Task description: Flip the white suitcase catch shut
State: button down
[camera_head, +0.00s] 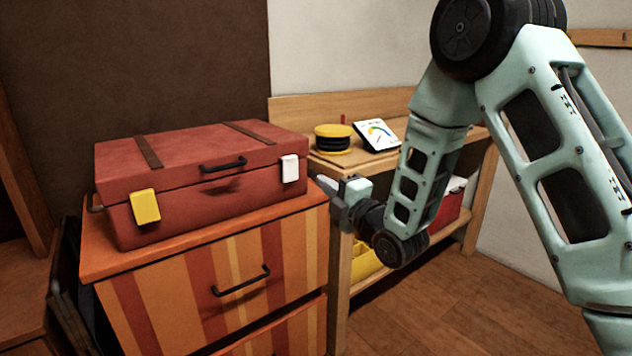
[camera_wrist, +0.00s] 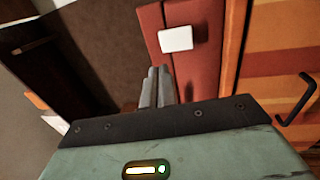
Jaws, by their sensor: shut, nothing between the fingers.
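The white catch (camera_head: 290,168) is on the right of the red suitcase's front (camera_head: 205,205). In the wrist view the white catch (camera_wrist: 176,39) lies just beyond my fingertips and casts a shadow on the red face (camera_wrist: 205,70). I cannot tell whether it is flat against the case or tipped out. A yellow catch (camera_head: 145,206) is on the left of the front. The lid is down. My gripper (camera_head: 322,182) is shut and empty, to the right of the white catch and apart from it. Its fingers show together in the wrist view (camera_wrist: 157,75).
The suitcase stands on a striped drawer cabinet (camera_head: 190,285) with a black handle. To the right, a wooden shelf bench (camera_head: 325,160) holds a yellow-black round object (camera_head: 333,138) and a gauge card (camera_head: 378,134). Open floor (camera_head: 460,310) lies in front of the bench.

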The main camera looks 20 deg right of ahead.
jog(key=shift+r+v, duration=0.15)
jog(key=shift+v, duration=0.55)
jog(key=shift+r+v, duration=0.1)
jog(key=shift+v, duration=0.6)
jog(key=shift+a, duration=0.1)
jog(key=s+a+f+m+g+h, duration=0.2)
jog(key=s+a+f+m+g, duration=0.3)
jog(key=s+a+m+g, duration=0.45)
jog(key=s+m+g+h, duration=0.45)
jog(key=s+g, duration=0.55)
jog(key=s, duration=1.6)
notch_tip(320, 180, up, 17)
jog(key=p, duration=1.7)
jog(key=shift+w+a+f, duration=0.15)
jog(key=shift+w+f, duration=0.05)
jog(key=shift+w, duration=0.1)
jog(key=shift+t+y, duration=0.25)
